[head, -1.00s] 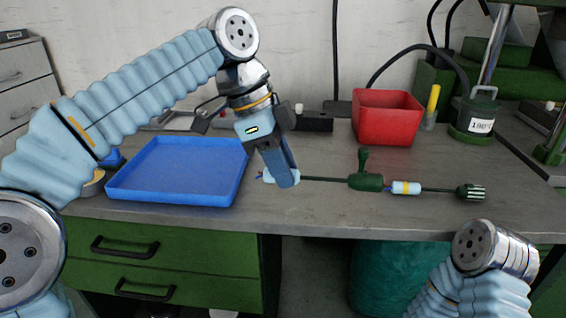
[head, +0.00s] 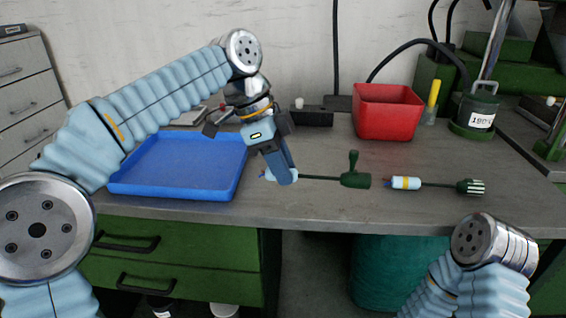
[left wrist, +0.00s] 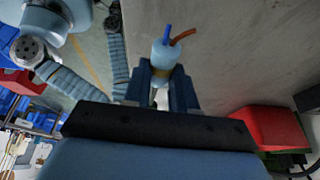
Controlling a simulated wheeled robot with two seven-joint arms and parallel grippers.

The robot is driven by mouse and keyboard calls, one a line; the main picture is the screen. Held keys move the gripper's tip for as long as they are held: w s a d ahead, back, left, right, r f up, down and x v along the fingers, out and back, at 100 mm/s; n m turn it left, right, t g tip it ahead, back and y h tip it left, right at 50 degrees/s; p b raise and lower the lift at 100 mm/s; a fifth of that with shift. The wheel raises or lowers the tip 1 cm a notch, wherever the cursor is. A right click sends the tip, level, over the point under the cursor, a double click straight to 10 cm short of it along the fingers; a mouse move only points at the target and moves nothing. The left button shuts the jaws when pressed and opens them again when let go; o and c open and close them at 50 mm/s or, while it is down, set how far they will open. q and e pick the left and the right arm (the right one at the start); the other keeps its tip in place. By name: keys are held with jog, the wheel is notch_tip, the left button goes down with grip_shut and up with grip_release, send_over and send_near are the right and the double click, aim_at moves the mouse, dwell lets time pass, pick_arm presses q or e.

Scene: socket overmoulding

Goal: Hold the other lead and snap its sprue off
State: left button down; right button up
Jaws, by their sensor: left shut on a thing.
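My left gripper (head: 285,178) is shut on the light-blue end of one lead (head: 270,175), low over the bench's front part. In the left wrist view this end (left wrist: 164,56) sits between the two fingers (left wrist: 162,84), with a blue and an orange wire sticking out. A thin dark cable runs right from it to a green moulded plug (head: 355,180) with an upright green sprue (head: 353,161). The other lead has a light-blue end with a yellow band (head: 404,183) and a ridged green plug (head: 470,187). It lies apart, right of the moulded plug. My right gripper is out of view.
A blue tray (head: 180,192) lies left of my left gripper. A red bin (head: 388,112), a yellow-handled tool (head: 433,97) and a green labelled weight (head: 478,115) stand at the back right. The bench (head: 330,215) is clear in front of the leads.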

pick_arm(q)
jog(key=shift+w+a+f+p, duration=0.2)
jog(key=shift+w+f+p, duration=0.25)
jog(key=shift+w+f, duration=1.75)
jog(key=shift+w+r, duration=0.1)
